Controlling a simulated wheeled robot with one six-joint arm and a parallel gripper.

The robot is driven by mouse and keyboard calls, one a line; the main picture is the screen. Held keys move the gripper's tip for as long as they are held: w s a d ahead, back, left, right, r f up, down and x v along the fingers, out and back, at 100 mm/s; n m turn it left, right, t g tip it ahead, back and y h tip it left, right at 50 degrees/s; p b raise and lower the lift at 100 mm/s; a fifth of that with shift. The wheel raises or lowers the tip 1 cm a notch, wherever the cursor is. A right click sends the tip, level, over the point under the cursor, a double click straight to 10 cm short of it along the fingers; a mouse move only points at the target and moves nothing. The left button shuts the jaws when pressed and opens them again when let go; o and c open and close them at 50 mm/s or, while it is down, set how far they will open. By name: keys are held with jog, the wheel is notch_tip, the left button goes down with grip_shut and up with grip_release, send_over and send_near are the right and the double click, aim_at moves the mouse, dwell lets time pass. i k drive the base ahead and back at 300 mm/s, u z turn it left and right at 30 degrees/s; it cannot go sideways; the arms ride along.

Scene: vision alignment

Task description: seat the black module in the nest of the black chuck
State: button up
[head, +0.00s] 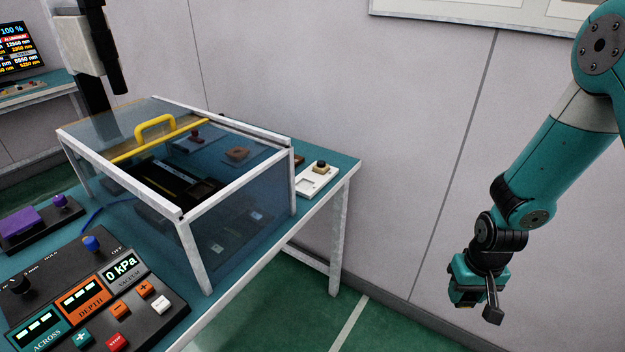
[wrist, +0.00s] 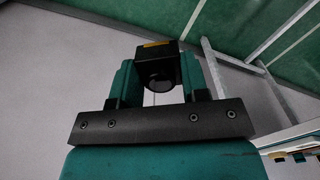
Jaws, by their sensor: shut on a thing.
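My gripper (head: 468,290) hangs at the right in the head view, over the floor and well apart from the bench. In the wrist view my gripper (wrist: 158,78) is shut on a black module (wrist: 157,55), a dark block with a round barrel-like part and a small orange strip on top. The black chuck (head: 165,182) appears as a dark block inside the glazed enclosure (head: 240,215) on the bench. Its nest is hard to make out through the frame and tinted panels.
The enclosure has white rails and a yellow handle (head: 155,125) on a yellow bar across its top; how far it stands open is unclear. A control panel (head: 95,300) reads 0 kPa. A white fixture (head: 316,181) sits at the bench's right end. Free floor lies between bench and arm.

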aim_at(198, 193)
jog(key=u, duration=1.7)
